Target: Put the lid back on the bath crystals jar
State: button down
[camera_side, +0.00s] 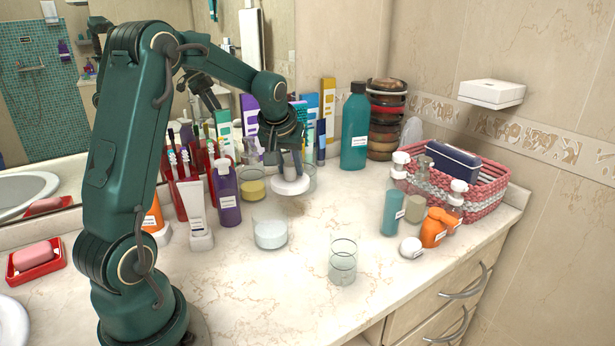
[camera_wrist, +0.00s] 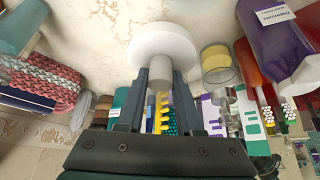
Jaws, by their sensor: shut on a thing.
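A white round lid (camera_side: 290,187) with a knob is held in my gripper (camera_side: 290,165), towards the back middle of the counter. In the wrist view my gripper (camera_wrist: 160,80) is shut on the knob, and the lid's disc (camera_wrist: 163,43) extends beyond the fingertips. An open glass jar with white contents (camera_side: 270,232), likely the bath crystals jar, stands upright on the counter, nearer the camera and slightly left of the lid. The lid is apart from this jar. Whether the lid clears the counter is hard to tell.
Another open glass (camera_side: 343,265) stands at front middle. A purple bottle (camera_side: 227,195) and white tube (camera_side: 192,208) stand left. A teal bottle (camera_side: 392,212), orange bottle (camera_side: 433,229) and pink basket (camera_side: 480,185) stand right. Tall boxes and bottles crowd the back.

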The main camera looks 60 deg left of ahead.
jog(key=shift+s+a+r, duration=0.3)
jog(key=shift+s+a, duration=0.05)
jog(key=shift+s, duration=0.25)
jog(key=s+d+r, duration=0.4)
jog(key=s, duration=0.2)
notch_tip(320, 180, down, 7)
jog(key=shift+r, duration=0.2)
jog(key=shift+w+f, duration=0.1)
jog(key=shift+f, duration=0.1)
dwell(1.7)
grip_release()
dwell(0.6)
